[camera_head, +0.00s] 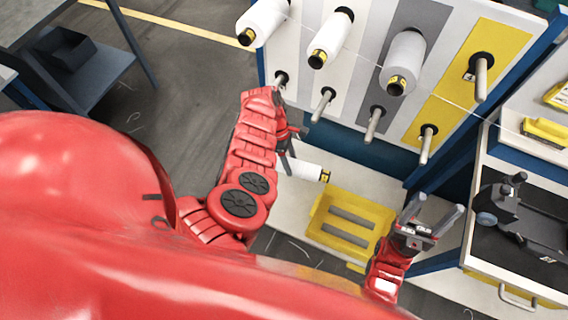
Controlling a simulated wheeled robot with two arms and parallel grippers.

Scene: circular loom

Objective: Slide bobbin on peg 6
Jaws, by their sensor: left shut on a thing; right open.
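A white bobbin (300,171) with a yellow and black end lies sideways above the pale shelf, below the peg board. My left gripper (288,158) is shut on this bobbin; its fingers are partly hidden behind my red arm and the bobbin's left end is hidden. The board's lower row has bare pegs, among them a peg (322,106), a peg (374,125) and a peg (427,146). I cannot read which is peg 6. My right gripper (434,216) is open and empty, fingers pointing up, right of the yellow tray.
The upper row holds a bobbin (264,20), another bobbin (330,38) and a greyish bobbin (405,62); its right peg (481,76) is bare. A yellow tray (318,222) sits on the shelf. A black device (515,205) stands on the right cart.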

